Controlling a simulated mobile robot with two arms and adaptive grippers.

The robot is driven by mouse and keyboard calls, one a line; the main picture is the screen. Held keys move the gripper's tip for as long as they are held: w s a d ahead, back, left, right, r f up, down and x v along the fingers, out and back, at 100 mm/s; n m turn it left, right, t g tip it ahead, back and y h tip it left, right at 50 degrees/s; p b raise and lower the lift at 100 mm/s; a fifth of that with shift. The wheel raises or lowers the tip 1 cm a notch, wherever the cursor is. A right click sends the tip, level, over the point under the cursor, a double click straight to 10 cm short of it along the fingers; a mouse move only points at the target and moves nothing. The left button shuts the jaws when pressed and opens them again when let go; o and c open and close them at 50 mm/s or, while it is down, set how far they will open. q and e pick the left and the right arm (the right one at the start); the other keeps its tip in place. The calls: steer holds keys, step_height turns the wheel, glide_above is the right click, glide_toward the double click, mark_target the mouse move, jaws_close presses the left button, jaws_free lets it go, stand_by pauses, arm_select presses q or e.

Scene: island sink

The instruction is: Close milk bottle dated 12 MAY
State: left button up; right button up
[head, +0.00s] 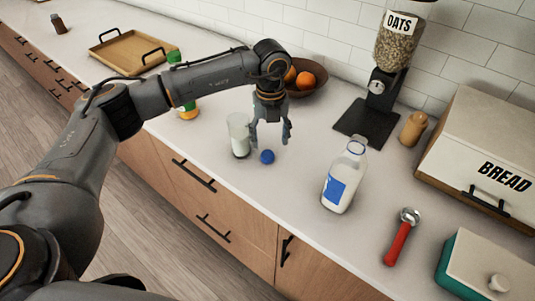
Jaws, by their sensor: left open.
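A milk bottle (343,178) with a blue label stands upright on the white counter. Its top has a blue ring at the neck and no cap on it; any date is too small to read. A round blue cap (267,157) lies on the counter to the left of the bottle. My left gripper (270,140) points down, open, with its fingers just above and behind the cap in the picture. I cannot tell whether they touch it. My right gripper is not in view.
A glass of milk (239,135) stands close left of my left gripper. A fruit bowl (318,76) and an oats dispenser (378,85) are behind. A red-handled tool (398,243), teal box (455,262) and bread box (478,145) are right. Counter between cap and bottle is clear.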

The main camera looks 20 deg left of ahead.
mark_target(268, 154)
arm_select(q)
steer(key=shift+s+a+f+p, duration=0.15)
steer(key=shift+f+p, duration=0.3)
steer(key=f, duration=0.1)
steer(key=f+p, duration=0.1)
steer(key=f, duration=0.1)
steer(key=shift+a+f, duration=0.2)
steer(key=shift+f, duration=0.45)
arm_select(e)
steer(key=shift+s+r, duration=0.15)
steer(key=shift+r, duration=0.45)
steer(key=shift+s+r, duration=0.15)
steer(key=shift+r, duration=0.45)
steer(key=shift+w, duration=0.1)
arm_select(q)
steer(key=c, duration=0.8)
